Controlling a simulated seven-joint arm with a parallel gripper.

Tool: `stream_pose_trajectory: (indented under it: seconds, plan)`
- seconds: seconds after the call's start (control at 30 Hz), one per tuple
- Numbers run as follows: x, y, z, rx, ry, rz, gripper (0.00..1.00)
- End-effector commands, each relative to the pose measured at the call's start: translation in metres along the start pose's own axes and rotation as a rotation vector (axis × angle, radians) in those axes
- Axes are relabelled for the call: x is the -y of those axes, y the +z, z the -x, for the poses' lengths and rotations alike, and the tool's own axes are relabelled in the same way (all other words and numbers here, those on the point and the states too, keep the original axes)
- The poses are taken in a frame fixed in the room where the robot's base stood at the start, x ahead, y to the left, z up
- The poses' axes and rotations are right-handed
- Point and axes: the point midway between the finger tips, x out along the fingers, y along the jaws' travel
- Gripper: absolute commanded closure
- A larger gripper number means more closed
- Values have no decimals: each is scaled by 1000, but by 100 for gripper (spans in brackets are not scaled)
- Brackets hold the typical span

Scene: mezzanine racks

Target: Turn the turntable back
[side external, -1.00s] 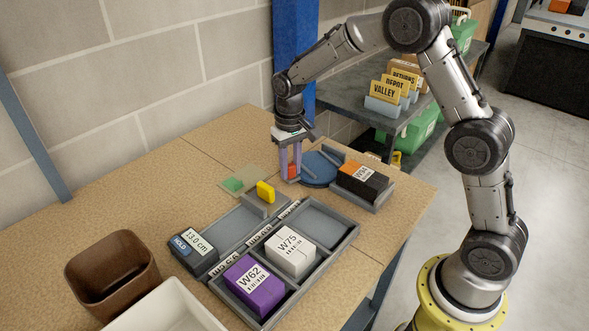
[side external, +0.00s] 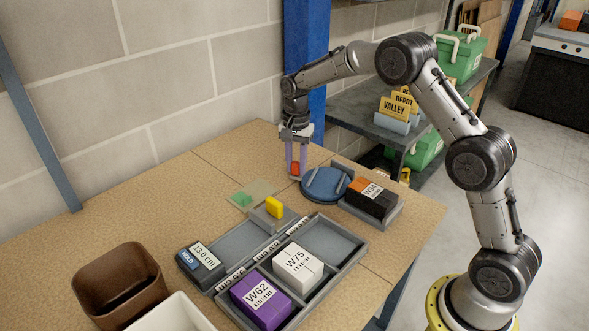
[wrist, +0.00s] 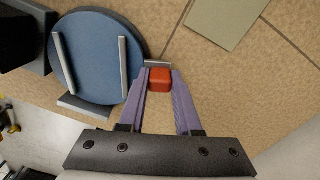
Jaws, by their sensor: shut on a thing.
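The turntable (side external: 325,184) is a round blue disc with two raised grey rails that slant up to the right in the side view. In the wrist view the turntable (wrist: 82,88) fills the upper left, its rails running nearly up and down. A red block-shaped handle (side external: 295,168) stands at its left edge, at the outer end of a short grey tab. My gripper (side external: 296,170), with purple fingers, points down and is shut on the red handle. The wrist view shows the handle (wrist: 159,78) between the two fingertips.
A grey tray with an orange-and-black box (side external: 372,198) stands close right of the turntable. In front are a divided tray (side external: 350,270) with a white box (side external: 298,266) and purple box (side external: 261,300), and a yellow block (side external: 274,207). The table left of my gripper is clear.

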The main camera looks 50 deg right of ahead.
Motion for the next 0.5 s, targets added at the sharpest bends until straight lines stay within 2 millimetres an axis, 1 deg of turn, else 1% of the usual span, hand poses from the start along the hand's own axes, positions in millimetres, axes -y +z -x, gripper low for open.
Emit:
stream_pose_trajectory:
  seconds: [0.03, 0.2, 0.5]
  plan:
    - [1, -6, 3, -6, -7, -40, 100]
    - [0, -17, 3, -5, -6, -173, 100]
    - [-3, -30, 3, -6, -8, -327, 100]
